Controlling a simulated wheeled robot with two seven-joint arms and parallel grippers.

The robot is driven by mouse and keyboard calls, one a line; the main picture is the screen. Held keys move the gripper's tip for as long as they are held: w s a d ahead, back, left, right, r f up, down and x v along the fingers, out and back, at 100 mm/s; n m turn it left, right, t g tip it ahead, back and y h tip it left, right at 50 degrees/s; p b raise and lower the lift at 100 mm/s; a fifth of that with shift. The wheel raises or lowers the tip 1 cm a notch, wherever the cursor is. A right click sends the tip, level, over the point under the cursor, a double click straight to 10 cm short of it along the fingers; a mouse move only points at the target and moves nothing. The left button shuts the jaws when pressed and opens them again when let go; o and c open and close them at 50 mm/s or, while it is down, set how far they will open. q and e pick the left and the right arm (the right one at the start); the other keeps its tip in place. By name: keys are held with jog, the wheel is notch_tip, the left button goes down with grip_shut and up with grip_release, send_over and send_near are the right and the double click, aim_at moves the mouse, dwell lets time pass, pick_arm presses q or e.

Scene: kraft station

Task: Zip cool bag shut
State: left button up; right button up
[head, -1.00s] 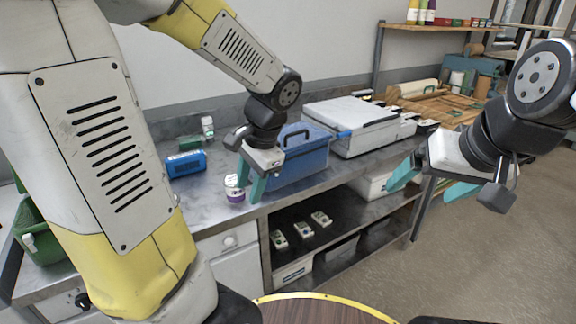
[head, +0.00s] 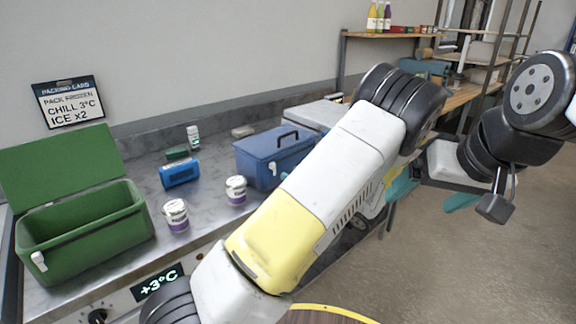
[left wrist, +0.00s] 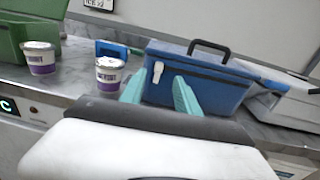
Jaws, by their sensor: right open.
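A green box-shaped cool bag (head: 95,232) stands open at the left of the counter, its lid raised at the back and a white tab at its front left corner. A blue box-shaped bag (head: 258,165) with a black handle looks closed; a white tab (left wrist: 158,72) hangs on its front. My left gripper (left wrist: 158,80) is open in front of the blue bag, the tab showing between its fingers; touch cannot be told. My right gripper (head: 418,204) is open and empty, right of the counter.
Two white-and-purple tubs (head: 176,215) (head: 236,190) stand between the bags. A blue pack (head: 180,173) and a white bottle (head: 193,138) are behind them. A white case (head: 310,113) is beyond the blue bag. A sign (head: 68,102) hangs on the wall.

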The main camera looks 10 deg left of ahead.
aim_at(274, 165)
pick_arm(q)
jog(key=x, duration=0.7)
jog(key=shift+w+a, duration=0.1)
jog(key=shift+a, duration=0.15)
grip_shut()
dwell(1.1)
